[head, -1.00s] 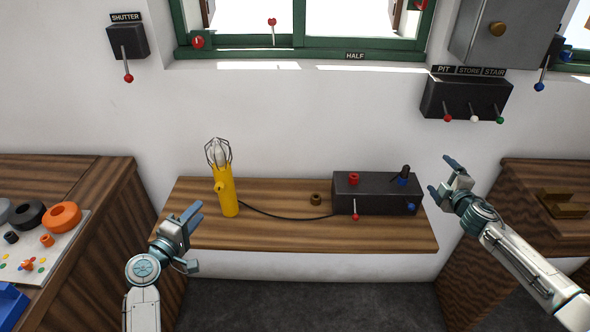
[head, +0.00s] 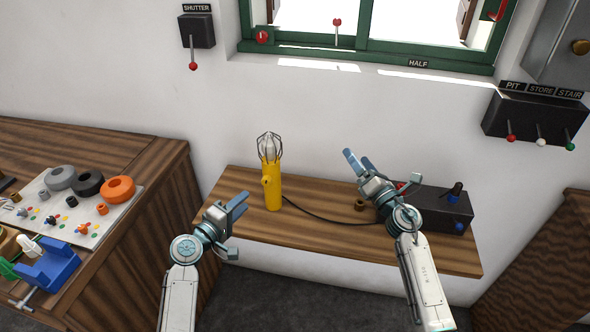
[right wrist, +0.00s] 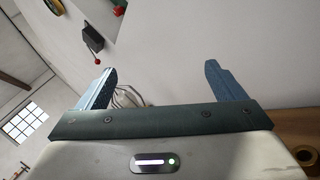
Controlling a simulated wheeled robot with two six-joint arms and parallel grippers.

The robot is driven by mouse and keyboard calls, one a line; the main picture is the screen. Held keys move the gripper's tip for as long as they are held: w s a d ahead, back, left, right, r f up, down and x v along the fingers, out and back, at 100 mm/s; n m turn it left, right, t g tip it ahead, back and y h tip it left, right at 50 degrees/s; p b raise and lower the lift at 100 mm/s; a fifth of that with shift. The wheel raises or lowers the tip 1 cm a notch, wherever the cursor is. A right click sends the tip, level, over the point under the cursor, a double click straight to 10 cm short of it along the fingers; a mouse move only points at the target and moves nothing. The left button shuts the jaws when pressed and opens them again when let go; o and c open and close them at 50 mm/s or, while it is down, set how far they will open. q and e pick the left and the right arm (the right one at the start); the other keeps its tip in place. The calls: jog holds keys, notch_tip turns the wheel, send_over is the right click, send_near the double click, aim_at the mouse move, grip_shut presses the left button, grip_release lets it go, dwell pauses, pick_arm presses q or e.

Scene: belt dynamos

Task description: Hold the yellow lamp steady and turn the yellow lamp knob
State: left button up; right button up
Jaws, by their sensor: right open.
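The yellow lamp (head: 273,195) stands upright on the wooden wall shelf, with a wire cage (head: 269,147) around its bulb. My right gripper (head: 359,163) is open and empty, right of the lamp and above the shelf. In the right wrist view the wire cage (right wrist: 126,96) shows partly behind the left finger.
The shelf (head: 330,235) also holds a brown ring (head: 360,205) and the black box (head: 430,207), partly hidden by my right arm. A workbench (head: 150,165) with coloured parts and a blue vise (head: 48,265) stands at left. Levers hang on the wall.

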aim_at(269, 152)
jog(key=w+a+f+n+g+y, duration=0.1)
jog(key=a+n+g+y, duration=0.15)
jog(key=a+n, duration=0.5)
jog(key=w+a+f+n+g+y, duration=0.1)
jog(key=a+f+n+g, duration=0.2)
jog(key=a, duration=0.7)
jog(key=shift+n+t+h, duration=0.25)
jog(key=shift+n, duration=0.1)
jog(key=x, duration=0.7)
jog(key=r+x, duration=0.1)
jog(key=x, duration=0.2)
jog(key=shift+w+a+r, duration=0.15)
jog(key=shift+a, duration=0.05)
jog(key=shift+c, duration=0.2)
